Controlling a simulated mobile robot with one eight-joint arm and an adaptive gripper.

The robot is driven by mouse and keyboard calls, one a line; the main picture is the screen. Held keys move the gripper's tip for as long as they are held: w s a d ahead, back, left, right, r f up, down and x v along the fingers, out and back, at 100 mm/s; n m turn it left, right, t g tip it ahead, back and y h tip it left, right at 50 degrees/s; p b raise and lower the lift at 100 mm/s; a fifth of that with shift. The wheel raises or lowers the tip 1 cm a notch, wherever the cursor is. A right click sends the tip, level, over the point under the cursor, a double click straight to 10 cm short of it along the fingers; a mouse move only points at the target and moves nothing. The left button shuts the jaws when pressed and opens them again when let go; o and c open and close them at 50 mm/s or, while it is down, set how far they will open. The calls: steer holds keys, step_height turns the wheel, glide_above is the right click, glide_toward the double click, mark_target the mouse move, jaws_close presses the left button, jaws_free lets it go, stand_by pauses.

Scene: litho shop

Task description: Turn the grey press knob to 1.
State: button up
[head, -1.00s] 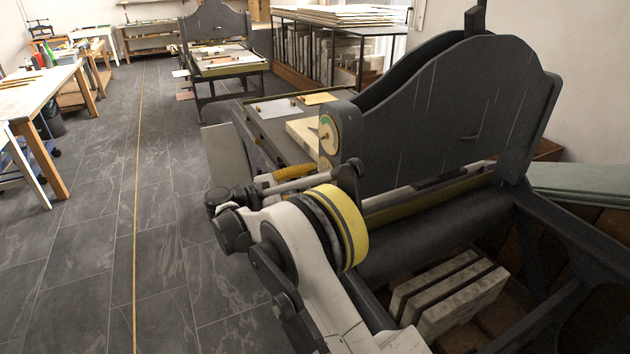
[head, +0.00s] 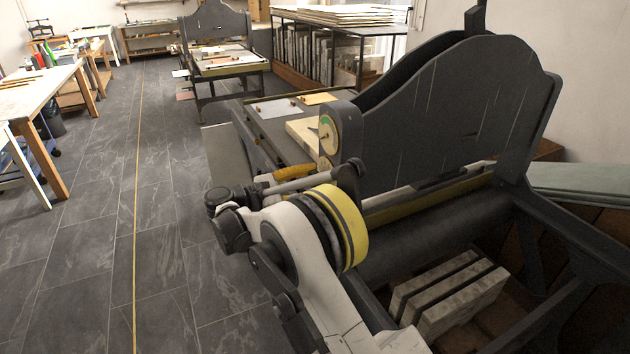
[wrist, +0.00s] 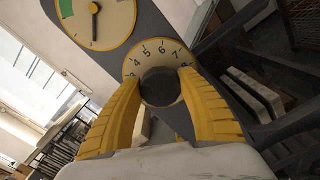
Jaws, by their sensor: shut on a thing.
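The press knob (wrist: 160,87) shows in the wrist view as a dark round knob in front of a cream numbered dial (wrist: 154,54). Digits from about 3 to 8 show along the dial's upper edge; the rest, including any 1, is hidden by my fingers. I cannot make out a pointer mark on the knob. My gripper (wrist: 162,98) has its two yellow fingers closed on the knob from both sides. In the head view my arm hides the knob, and only a bit of my yellow finger (head: 283,176) shows beside the press (head: 440,120).
A gauge (wrist: 95,18) with a green sector and a dark needle sits above the dial; it also shows in the head view (head: 327,135). Pale stone slabs (head: 455,300) lie under the press. The floor aisle (head: 165,230) on the left is clear.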

steer(key=o, duration=1.2)
steer(key=shift+a, duration=0.1)
steer(key=v, duration=1.2)
